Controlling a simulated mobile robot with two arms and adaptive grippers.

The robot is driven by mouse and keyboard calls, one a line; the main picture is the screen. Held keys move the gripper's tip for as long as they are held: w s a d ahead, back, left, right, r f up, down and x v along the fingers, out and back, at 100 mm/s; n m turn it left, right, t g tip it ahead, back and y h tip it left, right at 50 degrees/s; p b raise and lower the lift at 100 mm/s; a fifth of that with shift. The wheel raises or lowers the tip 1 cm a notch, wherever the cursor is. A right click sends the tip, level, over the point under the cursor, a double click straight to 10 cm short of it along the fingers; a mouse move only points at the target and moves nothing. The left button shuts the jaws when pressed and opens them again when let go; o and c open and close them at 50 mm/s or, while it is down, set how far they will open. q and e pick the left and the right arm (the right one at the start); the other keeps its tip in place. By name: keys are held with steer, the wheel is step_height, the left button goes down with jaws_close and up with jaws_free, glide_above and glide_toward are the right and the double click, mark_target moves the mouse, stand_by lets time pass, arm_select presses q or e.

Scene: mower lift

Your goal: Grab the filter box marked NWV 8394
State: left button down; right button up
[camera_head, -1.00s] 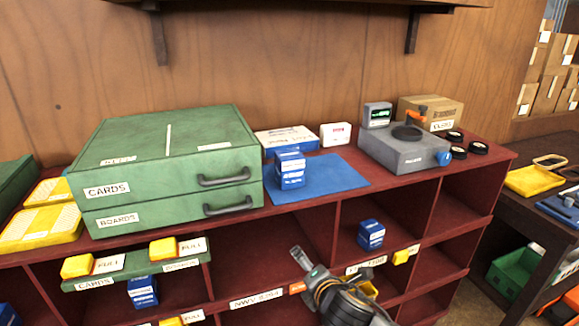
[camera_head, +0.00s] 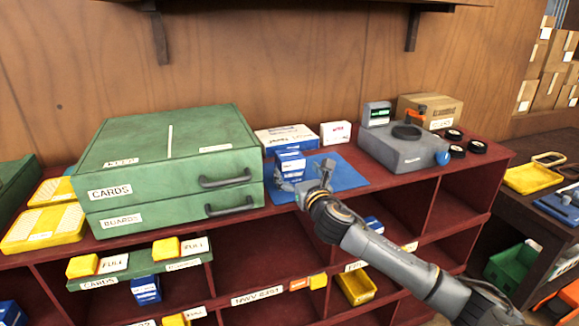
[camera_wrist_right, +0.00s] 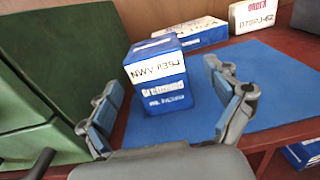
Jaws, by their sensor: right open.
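A blue filter box (camera_head: 291,160) with white labels stands upright on the blue mat (camera_head: 345,176). In the right wrist view the filter box (camera_wrist_right: 160,72) shows a white label that starts with NWV; its digits are hard to read. My right gripper (camera_head: 300,177) is open at the front of the box, low over the mat. In the right wrist view the fingers of my right gripper (camera_wrist_right: 163,88) are spread to either side of the box, with gaps on both sides. The lower part of the box is partly hidden by the gripper in the head view. My left gripper is not in view.
The green drawer cabinet (camera_head: 165,165) stands close to the left of the box. A white and blue carton (camera_head: 286,138) and a small white box (camera_head: 336,132) lie behind it. A grey device (camera_head: 405,152) stands to the right. Red shelf compartments (camera_head: 245,262) lie below.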

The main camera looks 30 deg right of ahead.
steer(key=shift+w+d+r+p, duration=0.1)
steer(key=shift+w+r+p, duration=0.15)
steer(key=shift+w, duration=0.2)
steer(key=shift+p+x, duration=0.8)
steer(key=shift+x, duration=1.5)
steer(key=shift+f, duration=0.1)
steer(key=shift+c, duration=0.5)
steer(key=c, duration=1.4)
